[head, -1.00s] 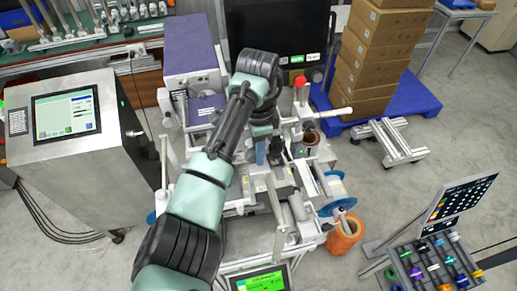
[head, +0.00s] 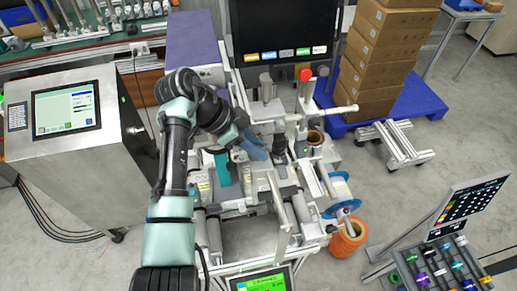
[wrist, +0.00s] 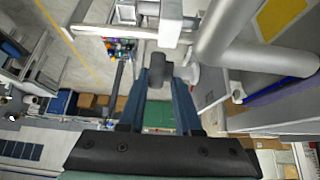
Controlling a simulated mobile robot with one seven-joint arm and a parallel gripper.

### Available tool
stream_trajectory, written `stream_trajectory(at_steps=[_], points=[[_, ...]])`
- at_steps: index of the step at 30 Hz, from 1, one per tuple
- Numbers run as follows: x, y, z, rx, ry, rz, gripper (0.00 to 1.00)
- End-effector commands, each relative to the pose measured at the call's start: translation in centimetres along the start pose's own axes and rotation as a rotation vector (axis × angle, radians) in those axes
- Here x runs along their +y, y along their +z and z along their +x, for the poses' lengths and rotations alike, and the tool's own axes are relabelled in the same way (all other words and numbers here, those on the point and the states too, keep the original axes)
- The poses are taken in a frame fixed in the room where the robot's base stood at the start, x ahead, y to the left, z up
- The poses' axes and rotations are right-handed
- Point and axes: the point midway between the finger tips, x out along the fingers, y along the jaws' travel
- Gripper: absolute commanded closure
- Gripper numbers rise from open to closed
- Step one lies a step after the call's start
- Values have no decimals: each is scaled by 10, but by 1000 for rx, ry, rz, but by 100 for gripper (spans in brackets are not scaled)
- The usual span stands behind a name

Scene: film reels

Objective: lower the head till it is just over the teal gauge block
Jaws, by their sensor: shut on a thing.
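The teal gauge block (head: 222,168) stands upright on the machine's bed in the head view, just below my wrist. My gripper (head: 272,152) points to the right over the machine. Its blue fingers are shut on a dark knob (head: 280,144), which also shows between the fingertips in the wrist view (wrist: 158,70). The knob is joined to a grey metal part in the wrist view. A green patch (wrist: 158,115) shows between the fingers; I cannot tell if it is the block. The head's underside and its gap over the block are hidden.
A red button (head: 305,75) on a post and a white-tipped lever (head: 342,109) stand to the right of my gripper. A blue reel (head: 340,190) and an orange roll (head: 347,236) are at the right. A steel cabinet (head: 35,165) is at the left.

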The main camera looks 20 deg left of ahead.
Motion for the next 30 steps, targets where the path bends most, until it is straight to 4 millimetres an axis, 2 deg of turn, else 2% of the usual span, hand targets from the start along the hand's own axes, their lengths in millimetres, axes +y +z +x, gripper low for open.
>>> stream_trajectory(at_steps=[12, 29, 30], points=[[2, 0, -3, 207, 7, 8, 100], [1, -2, -7, 239, 5, 11, 100], [1, -2, -7, 239, 5, 11, 62]])
